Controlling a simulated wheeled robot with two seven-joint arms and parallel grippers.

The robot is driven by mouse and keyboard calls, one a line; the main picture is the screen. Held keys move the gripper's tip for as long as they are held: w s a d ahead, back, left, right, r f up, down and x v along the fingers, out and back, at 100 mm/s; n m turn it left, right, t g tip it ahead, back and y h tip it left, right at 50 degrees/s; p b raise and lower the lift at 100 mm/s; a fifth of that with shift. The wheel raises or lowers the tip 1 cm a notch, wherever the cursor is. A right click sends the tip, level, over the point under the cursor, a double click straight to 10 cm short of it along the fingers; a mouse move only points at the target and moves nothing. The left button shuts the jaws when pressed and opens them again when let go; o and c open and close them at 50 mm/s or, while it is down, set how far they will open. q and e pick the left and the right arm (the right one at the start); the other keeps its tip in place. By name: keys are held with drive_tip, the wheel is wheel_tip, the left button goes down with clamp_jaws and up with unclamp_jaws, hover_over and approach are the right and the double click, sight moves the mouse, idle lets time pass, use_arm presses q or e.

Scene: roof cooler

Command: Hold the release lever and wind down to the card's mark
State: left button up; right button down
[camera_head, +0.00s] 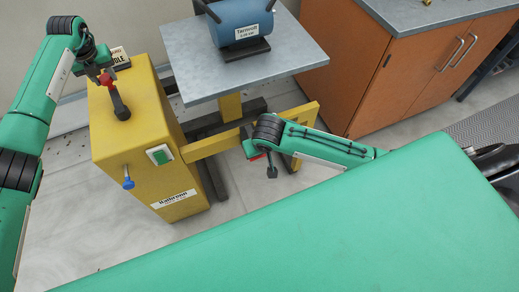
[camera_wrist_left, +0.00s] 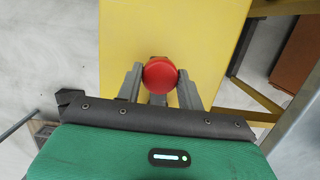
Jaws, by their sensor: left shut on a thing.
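The release lever (camera_head: 121,103) stands on top of the yellow housing (camera_head: 135,120), dark with a red knob. My left gripper (camera_head: 106,80) is shut on the red knob; in the left wrist view the knob (camera_wrist_left: 160,73) sits between its two fingers. A small blue-knobbed handle (camera_head: 128,183) sticks out of the housing's front face, beside a green button (camera_head: 160,154). My right gripper (camera_head: 271,171) hangs apart from the housing, to its right; its jaw opening is too small to read. A white card (camera_head: 120,56) stands behind the lever, partly covered by my left arm; no mark is readable.
A grey platform (camera_head: 285,75) carries a blue drum (camera_head: 240,20) on a dark cradle. A yellow beam (camera_head: 212,145) runs from the housing past my right gripper. An orange cabinet (camera_head: 350,60) stands at the back right. Pale floor is clear in front of the housing.

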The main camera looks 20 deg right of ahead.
use_arm(q)
drive_tip(key=shift+d, duration=0.25)
drive_tip(key=shift+d, duration=0.85)
drive_tip(key=shift+s+d+f, duration=0.1)
drive_tip(key=shift+d, duration=0.85)
use_arm(e)
drive_tip(key=shift+f, duration=0.1)
use_arm(q)
drive_tip(key=shift+s+d, duration=0.1)
drive_tip(key=shift+s+d, duration=0.35)
drive_tip(key=shift+d, duration=0.45)
